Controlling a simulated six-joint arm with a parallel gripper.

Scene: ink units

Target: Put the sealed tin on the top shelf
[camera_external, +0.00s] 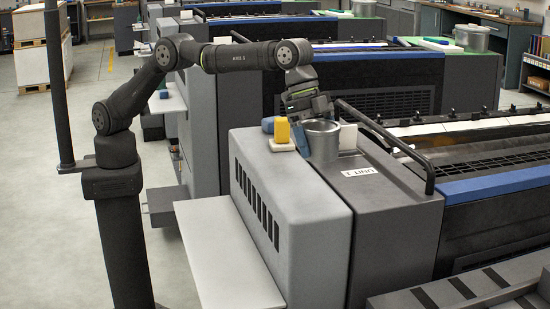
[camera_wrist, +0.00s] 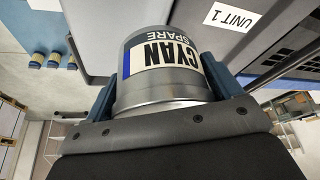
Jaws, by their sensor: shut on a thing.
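The sealed tin (camera_external: 323,146) is a silver metal can, seen at the top of the near grey unit. In the wrist view the tin (camera_wrist: 165,90) has a white label reading "CYAN SPARE" with a blue edge. My gripper (camera_wrist: 160,88) is shut on it, one blue finger on each side. In the external view my gripper (camera_external: 314,135) reaches down from the arm, with a blue finger at the tin's left side. I cannot tell whether the tin touches the unit's top. I cannot make out for certain which structure is the top shelf.
A "UNIT 1" label (camera_external: 359,172) lies in front. A dark handrail (camera_external: 385,135) stands to the right. Shelving with bins (camera_wrist: 292,108) shows at the wrist view's right.

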